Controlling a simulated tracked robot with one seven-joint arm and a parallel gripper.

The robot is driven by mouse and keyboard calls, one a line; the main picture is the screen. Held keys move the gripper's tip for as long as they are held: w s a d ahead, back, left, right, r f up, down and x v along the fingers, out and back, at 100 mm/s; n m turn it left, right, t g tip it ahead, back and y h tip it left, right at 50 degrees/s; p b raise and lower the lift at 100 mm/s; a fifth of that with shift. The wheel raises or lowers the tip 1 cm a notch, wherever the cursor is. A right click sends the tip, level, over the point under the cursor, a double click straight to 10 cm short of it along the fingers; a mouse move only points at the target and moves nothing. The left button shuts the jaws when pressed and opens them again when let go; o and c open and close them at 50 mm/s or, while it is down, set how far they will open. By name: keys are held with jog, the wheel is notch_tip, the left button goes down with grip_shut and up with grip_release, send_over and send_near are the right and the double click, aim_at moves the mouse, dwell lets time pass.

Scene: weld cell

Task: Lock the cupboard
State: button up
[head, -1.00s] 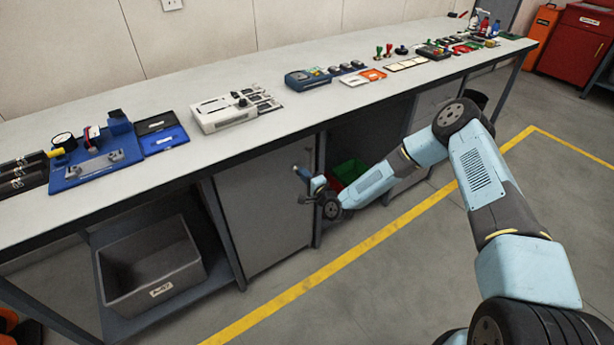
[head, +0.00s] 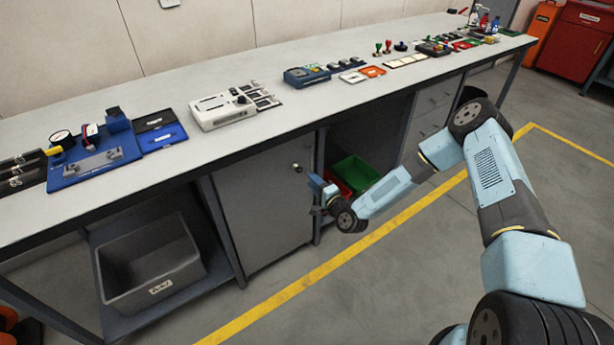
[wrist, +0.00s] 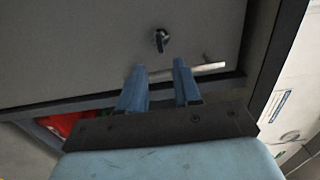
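The cupboard is a grey door (head: 255,215) under the bench, and it looks shut. A small dark knob-like lock piece (head: 297,167) sits near its top right corner; it also shows in the wrist view as a dark key or turn-piece (wrist: 161,40). A silver bar handle (wrist: 208,69) lies close to it in the wrist view, partly behind a finger. My gripper (head: 314,187) is in front of the door's right edge, just below the lock in the head view. In the wrist view its blue fingers (wrist: 159,68) are apart with nothing between them, short of the lock piece.
A grey bin (head: 150,265) stands on the shelf left of the door. Green (head: 355,172) and red bins stand in the open bay to the right. The bench top (head: 240,75) overhangs and carries several devices. The floor in front is clear.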

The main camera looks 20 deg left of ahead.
jog(key=v, duration=0.6)
jog(key=shift+s+d, duration=0.2)
jog(key=shift+d, duration=0.05)
jog(key=w+d+r+n+g+h, duration=0.45)
jog(key=w+d+r+n, duration=0.3)
jog(key=d+r, duration=0.35)
jog(key=s+d+r+n+h, duration=0.1)
jog(key=d+r+h, duration=0.2)
jog(key=d+r, duration=0.5)
jog(key=s+d+r+n+h, duration=0.1)
jog(key=d+r+h, duration=0.25)
jog(key=r, duration=0.75)
jog(key=s+d+r+h, duration=0.3)
jog(key=s+d+r, duration=0.7)
jog(key=s+r, duration=0.3)
jog(key=s+d+r, duration=0.1)
jog(key=s+r, duration=0.2)
jog(key=s, duration=0.3)
jog(key=s+d+r+m+g, duration=0.1)
jog(key=s+r, duration=0.1)
jog(key=s, duration=0.5)
jog(key=s+d+r, duration=0.2)
jog(key=s+r, duration=0.1)
jog(key=s, duration=0.4)
jog(key=shift+r, duration=0.35)
